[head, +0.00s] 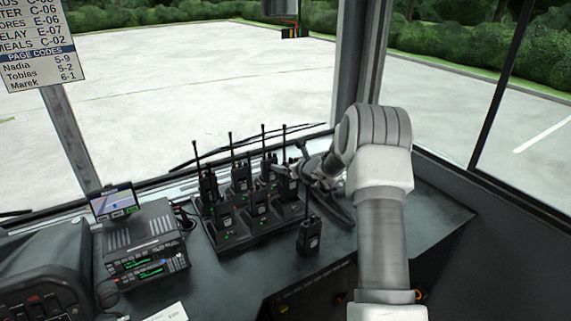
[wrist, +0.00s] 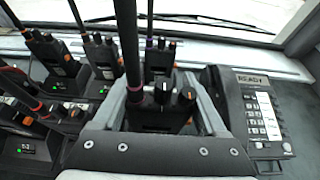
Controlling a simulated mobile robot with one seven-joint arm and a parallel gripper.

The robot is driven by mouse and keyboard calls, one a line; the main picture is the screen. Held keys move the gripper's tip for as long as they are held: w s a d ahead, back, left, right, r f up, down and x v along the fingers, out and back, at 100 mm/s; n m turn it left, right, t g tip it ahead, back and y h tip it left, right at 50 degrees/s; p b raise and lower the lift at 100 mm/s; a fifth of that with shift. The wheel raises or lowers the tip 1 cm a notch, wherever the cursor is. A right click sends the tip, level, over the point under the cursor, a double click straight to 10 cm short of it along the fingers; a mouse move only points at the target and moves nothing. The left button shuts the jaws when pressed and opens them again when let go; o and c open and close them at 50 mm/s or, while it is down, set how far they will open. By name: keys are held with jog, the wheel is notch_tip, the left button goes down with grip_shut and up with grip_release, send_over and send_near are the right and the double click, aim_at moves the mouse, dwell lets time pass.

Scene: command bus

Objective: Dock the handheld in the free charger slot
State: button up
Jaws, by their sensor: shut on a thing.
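My gripper (head: 298,172) is shut on a black handheld (head: 287,187) at the right end of the charger (head: 262,232). In the wrist view the held handheld (wrist: 158,118) is roughly upright between the two fingers, with its antenna pointing up. The front right slot (head: 288,211) looks empty below it; the handheld's foot and the slot are hidden in the wrist view. Several other handhelds stand in the charger, including one at the front left (head: 224,217) and one at the front middle (head: 256,204).
Another handheld (head: 309,237) stands on the dash, right of the charger. A phone-like unit with a keypad and READY label (wrist: 262,115) lies right of my gripper. A radio console with a screen (head: 145,250) stands at the left. The windscreen is behind.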

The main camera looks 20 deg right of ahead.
jog(key=shift+f+b, duration=0.8)
jog(key=shift+f, duration=1.1)
jog(key=shift+f+b, duration=0.5)
jog(key=shift+b, duration=0.2)
jog(key=shift+f+b, duration=0.3)
jog(key=shift+b, duration=0.2)
jog(key=o, duration=1.5)
jog(key=shift+o, duration=0.2)
jog(key=shift+f, duration=0.1)
jog(key=shift+s, duration=0.1)
jog(key=v, duration=1.7)
jog(key=shift+r, duration=0.25)
